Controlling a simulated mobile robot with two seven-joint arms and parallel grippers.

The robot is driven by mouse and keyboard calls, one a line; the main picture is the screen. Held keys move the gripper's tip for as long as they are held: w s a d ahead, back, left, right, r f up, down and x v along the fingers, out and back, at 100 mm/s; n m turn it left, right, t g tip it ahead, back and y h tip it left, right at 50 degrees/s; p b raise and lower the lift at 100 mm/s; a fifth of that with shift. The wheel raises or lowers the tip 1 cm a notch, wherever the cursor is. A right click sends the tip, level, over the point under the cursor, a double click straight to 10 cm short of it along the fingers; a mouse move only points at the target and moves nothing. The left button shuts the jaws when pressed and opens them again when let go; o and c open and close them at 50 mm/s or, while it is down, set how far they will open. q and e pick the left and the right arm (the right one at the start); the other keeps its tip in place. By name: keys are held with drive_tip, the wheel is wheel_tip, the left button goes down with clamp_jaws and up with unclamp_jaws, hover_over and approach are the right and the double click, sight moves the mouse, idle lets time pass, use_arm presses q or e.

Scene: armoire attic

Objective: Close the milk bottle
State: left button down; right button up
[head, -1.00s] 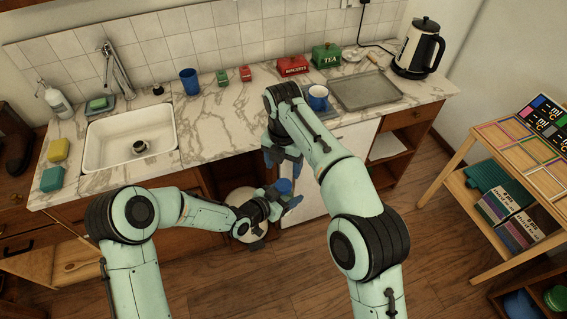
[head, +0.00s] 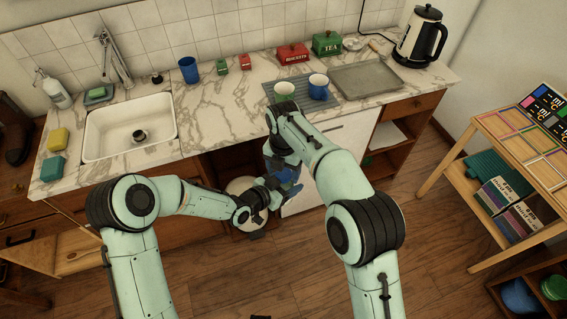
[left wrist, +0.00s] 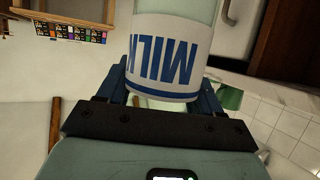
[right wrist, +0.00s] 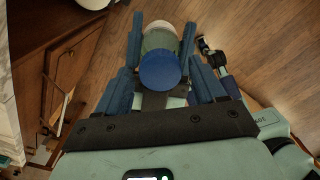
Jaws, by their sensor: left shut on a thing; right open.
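The milk bottle, with a white label and blue MILK lettering (left wrist: 165,55), is in my left gripper. The left gripper's fingers (left wrist: 162,98) are shut on it, one on each side. In the right wrist view a round blue lid (right wrist: 160,70) sits at the bottle's mouth, with the pale green glass (right wrist: 160,40) behind it. I cannot tell how firmly the lid is seated. My right gripper (right wrist: 162,48) is open, with its blue fingers on either side of the lid. In the head view my right gripper (head: 277,172) is close to the left one (head: 284,190), and the bottle is mostly hidden.
The marble counter (head: 225,115) is behind the grippers, with a sink (head: 130,125), two cups (head: 284,89) on a mat, and a grey tray (head: 365,79). A cabinet and a white round thing (head: 240,187) are near the grippers. A wooden shelf (head: 480,185) stands right.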

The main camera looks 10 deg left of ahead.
drive_tip(key=c, duration=1.1)
drive_tip(key=m, duration=0.6)
drive_tip(key=shift+m, duration=0.3)
drive_tip(key=o, duration=1.2)
drive_tip(key=shift+r, duration=2.2)
drive_tip(key=shift+r, duration=0.1)
drive_tip(key=shift+c, duration=0.5)
